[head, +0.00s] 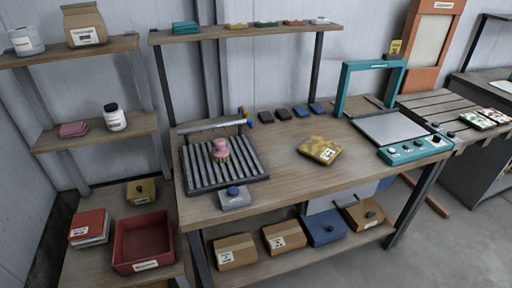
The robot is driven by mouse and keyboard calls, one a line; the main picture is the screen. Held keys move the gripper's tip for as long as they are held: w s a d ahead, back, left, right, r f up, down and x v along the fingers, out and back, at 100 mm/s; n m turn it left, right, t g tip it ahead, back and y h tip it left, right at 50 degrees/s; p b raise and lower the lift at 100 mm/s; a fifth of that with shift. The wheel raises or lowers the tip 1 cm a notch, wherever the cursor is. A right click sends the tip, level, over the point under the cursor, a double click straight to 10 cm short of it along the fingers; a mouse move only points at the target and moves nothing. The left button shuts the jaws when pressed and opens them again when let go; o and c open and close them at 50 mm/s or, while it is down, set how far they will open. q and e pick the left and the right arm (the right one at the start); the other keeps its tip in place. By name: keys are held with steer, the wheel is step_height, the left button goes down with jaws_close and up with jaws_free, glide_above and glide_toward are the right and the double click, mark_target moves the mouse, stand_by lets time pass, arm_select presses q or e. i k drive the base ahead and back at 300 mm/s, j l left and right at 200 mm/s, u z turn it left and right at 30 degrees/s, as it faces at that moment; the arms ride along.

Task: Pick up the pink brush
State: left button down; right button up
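The pink brush (221,148) has a rounded pink top and a tan lower part. It stands upright on a dark slatted rack (252,171) at the left part of the wooden workbench. Nothing touches the brush apart from the rack under it. Neither of my grippers shows in the head view.
A tube on a stand (212,125) lies behind the rack, and a small grey box with a blue knob (235,198) sits in front. A yellow patterned packet (320,149) lies to the right. A teal-framed machine (413,149) stands farther right. An overhead shelf (245,34) spans the back.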

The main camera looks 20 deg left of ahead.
mark_target(220, 152)
steer(key=i+j+u, duration=0.2)
steer(key=u, duration=0.2)
steer(key=i+j+u, duration=0.2)
steer(key=u, duration=0.25)
steer(key=i+j+u, duration=0.15)
steer(key=u, duration=0.25)
steer(key=i+l, duration=0.05)
steer(key=i, duration=0.05)
